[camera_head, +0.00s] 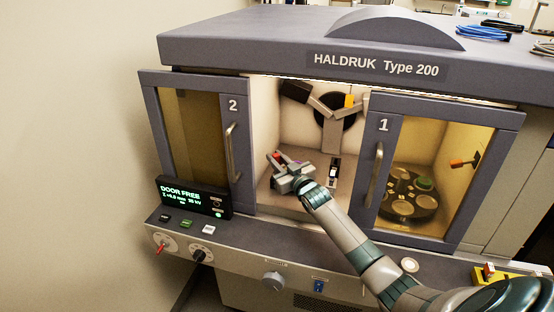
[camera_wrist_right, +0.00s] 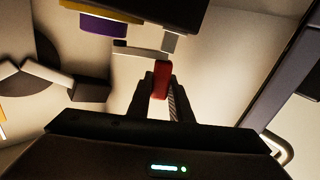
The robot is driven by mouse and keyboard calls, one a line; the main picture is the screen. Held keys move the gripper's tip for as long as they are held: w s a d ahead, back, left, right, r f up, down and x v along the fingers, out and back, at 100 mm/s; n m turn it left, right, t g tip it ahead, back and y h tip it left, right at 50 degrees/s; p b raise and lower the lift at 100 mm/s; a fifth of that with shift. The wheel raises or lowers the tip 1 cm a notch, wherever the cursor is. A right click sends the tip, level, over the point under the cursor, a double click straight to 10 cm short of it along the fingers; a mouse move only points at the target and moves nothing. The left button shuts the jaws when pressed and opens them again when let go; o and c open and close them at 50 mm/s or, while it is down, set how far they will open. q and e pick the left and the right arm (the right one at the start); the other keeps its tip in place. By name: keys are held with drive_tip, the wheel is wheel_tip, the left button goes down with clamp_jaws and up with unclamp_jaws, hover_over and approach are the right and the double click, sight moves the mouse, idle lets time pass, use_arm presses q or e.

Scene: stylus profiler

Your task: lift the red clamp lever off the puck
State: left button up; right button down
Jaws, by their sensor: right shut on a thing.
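My right gripper (camera_head: 282,163) reaches through the opening between the two doors into the chamber. In the right wrist view, the red clamp lever (camera_wrist_right: 161,80) stands between the fingers of the gripper (camera_wrist_right: 161,92), which are shut on it. A small bit of the red lever (camera_head: 276,155) shows past the fingers in the head view. Just beyond it in the wrist view is a pale bar (camera_wrist_right: 140,51) under a dark block, with a purple round part (camera_wrist_right: 104,23) to the left. I cannot tell which part is the puck. My left gripper is not in view.
Door 2 (camera_head: 192,138) and door 1 (camera_head: 437,165) flank the opening closely. A black-and-white part (camera_head: 334,172) stands on the chamber floor right of the gripper. An arm assembly with a yellow piece (camera_head: 350,101) is on the back wall.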

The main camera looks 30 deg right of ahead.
drive_tip(key=n, duration=0.1)
drive_tip(key=a+n, duration=0.1)
drive_tip(key=n, duration=0.1)
drive_tip(key=a+n+b, duration=0.1)
drive_tip(key=n, duration=0.1)
drive_tip(key=shift+w+f, duration=0.1)
drive_tip(key=shift+f, duration=0.3)
drive_tip(key=n, duration=0.2)
drive_tip(key=a+f+n+b, duration=0.1)
drive_tip(key=n, duration=0.2)
drive_tip(key=shift+a+f+n, duration=0.15)
drive_tip(key=shift+f+n, duration=0.1)
drive_tip(key=shift+n, duration=0.05)
drive_tip(key=c, duration=1.6)
unclamp_jaws()
drive_tip(key=shift+s+a+b, duration=0.25)
drive_tip(key=shift+s+b, duration=0.5)
drive_tip(key=shift+s, duration=2.15)
drive_tip(key=shift+s+a+b, duration=0.2)
drive_tip(key=shift+s+b, duration=0.6)
drive_tip(key=shift+s, duration=2.05)
drive_tip(key=shift+s+a+b, duration=0.25)
drive_tip(key=shift+s+b, duration=0.5)
drive_tip(key=shift+s, duration=2.15)
